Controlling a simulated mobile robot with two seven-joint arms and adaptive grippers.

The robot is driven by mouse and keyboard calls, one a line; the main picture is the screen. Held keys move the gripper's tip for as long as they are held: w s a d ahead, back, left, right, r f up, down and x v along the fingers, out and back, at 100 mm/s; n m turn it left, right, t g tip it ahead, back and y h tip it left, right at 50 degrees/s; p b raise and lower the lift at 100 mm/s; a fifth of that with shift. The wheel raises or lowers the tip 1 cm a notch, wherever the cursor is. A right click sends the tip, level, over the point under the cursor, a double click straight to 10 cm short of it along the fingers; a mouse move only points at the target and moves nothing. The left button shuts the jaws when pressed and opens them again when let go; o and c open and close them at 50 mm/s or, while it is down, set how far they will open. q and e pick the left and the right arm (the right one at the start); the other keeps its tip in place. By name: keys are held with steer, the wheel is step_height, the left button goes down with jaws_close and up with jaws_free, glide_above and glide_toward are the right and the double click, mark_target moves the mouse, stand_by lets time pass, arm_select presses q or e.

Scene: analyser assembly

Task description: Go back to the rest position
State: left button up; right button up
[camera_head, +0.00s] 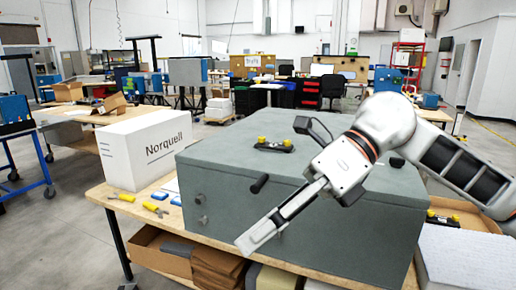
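My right arm comes in from the right edge. My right gripper (256,234) points down and to the left, in front of the large grey-green analyser box (375,235). Its fingers show as one narrow pale shape, so I cannot tell whether they are open or shut. No object shows at its tips. A black part with yellow knobs (273,145) lies on top of the analyser. A dark cylindrical knob (260,184) sticks out of its front. My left gripper is not in view.
The analyser stands on a wooden workbench (215,240). A white Norquell box (145,148) stands to its left, with yellow-handled tools (155,209) before it. Another black part with yellow knobs (442,218) lies to the right. Cardboard boxes (165,255) sit below. Open floor lies at left.

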steer(key=s+a+m+g+y, duration=0.1)
steer(key=a+m+g+y, duration=0.1)
steer(key=a+y, duration=0.25)
steer(key=w+d+f+m+t+y, duration=0.25)
steer(key=w+m+t+y, duration=0.2)
steer(key=m+t, duration=0.35)
steer(key=w+d+f+m+t+y, duration=0.2)
steer(key=w+f+m+t+y, duration=0.3)
steer(key=m, duration=0.6)
steer(key=w+d+f+m+t+h, duration=0.2)
steer(key=d+f+m+t+h, duration=0.2)
steer(key=f+m+t+h, duration=0.25)
steer(key=w+d+f+m+t+h, duration=0.35)
steer(key=f+m+h, duration=0.25)
steer(key=f+m, duration=0.25)
steer(key=s+d+f+m+g+h, duration=0.1)
steer(key=s+d+f+m+h, duration=0.2)
steer(key=f, duration=0.6)
steer(key=s+d+f+m+h, duration=0.3)
steer(key=d+f, duration=0.1)
steer(key=f, duration=0.5)
steer(key=s+d+f+m+g+h, duration=0.1)
steer(key=s+d+f+g, duration=0.1)
steer(key=s+f, duration=0.5)
steer(key=s+d+f+m+g+h, duration=0.2)
steer(key=s+d+f+g, duration=0.1)
steer(key=s+f, duration=0.4)
steer(key=shift+s+d+f+m, duration=0.25)
steer(key=shift+s+f+m, duration=0.1)
steer(key=shift+f, duration=0.15)
